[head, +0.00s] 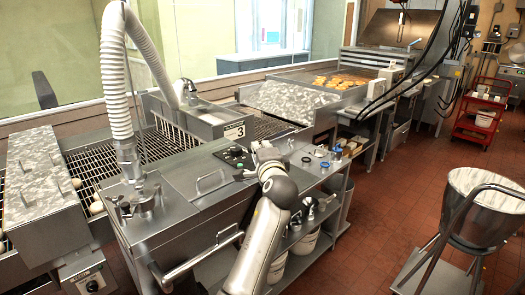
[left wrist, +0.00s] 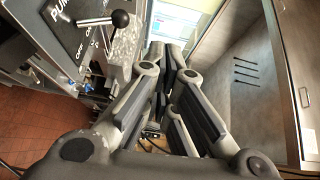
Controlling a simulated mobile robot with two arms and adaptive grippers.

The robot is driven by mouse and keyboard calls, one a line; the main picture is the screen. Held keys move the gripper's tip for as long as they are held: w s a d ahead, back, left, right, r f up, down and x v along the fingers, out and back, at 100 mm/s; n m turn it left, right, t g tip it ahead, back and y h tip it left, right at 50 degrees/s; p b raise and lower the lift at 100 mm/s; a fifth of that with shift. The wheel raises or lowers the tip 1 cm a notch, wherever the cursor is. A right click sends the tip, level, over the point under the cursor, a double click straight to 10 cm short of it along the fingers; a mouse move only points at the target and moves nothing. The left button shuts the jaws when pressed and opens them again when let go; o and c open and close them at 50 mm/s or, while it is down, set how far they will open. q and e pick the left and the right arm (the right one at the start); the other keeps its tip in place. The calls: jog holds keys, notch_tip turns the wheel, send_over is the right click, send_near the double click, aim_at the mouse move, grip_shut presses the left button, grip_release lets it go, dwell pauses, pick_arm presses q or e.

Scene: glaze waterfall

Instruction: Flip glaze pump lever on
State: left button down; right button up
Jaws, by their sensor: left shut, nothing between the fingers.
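The pump lever, a metal rod with a black ball knob (left wrist: 121,18), shows at the upper left of the left wrist view. It sticks out from a dark panel (left wrist: 66,38) lettered "PUM", cut by the frame edge, with smaller position labels near the lever. The panel (head: 234,155) is small and dark on the steel machine in the head view, where I cannot make out the lever clearly. My left gripper (left wrist: 165,80) is shut and empty, apart from the knob, which lies to its left. In the head view my left gripper (head: 258,160) is beside the panel.
A white ribbed hose (head: 115,75) rises from the steel tank lid. Lid handles (head: 210,183) stand close to the panel. A steel bowl on a stand (head: 485,190) is at the right, and a red cart (head: 482,118) stands behind. The tiled floor between is clear.

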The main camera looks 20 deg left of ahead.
pick_arm(q)
jog(key=s+d+r, duration=0.2)
jog(key=s, duration=0.1)
jog(key=shift+s+r+b, duration=0.2)
jog(key=shift+s+b, duration=0.05)
jog(key=shift+b, duration=0.1)
pick_arm(e)
jog(key=shift+s+d+f, duration=0.2)
jog(key=shift+s+f, duration=0.1)
jog(key=shift+s, duration=0.2)
jog(key=shift+s+d+f, duration=0.15)
jog(key=shift+s+f, duration=0.15)
jog(key=shift+s, duration=0.2)
jog(key=shift+w, duration=0.25)
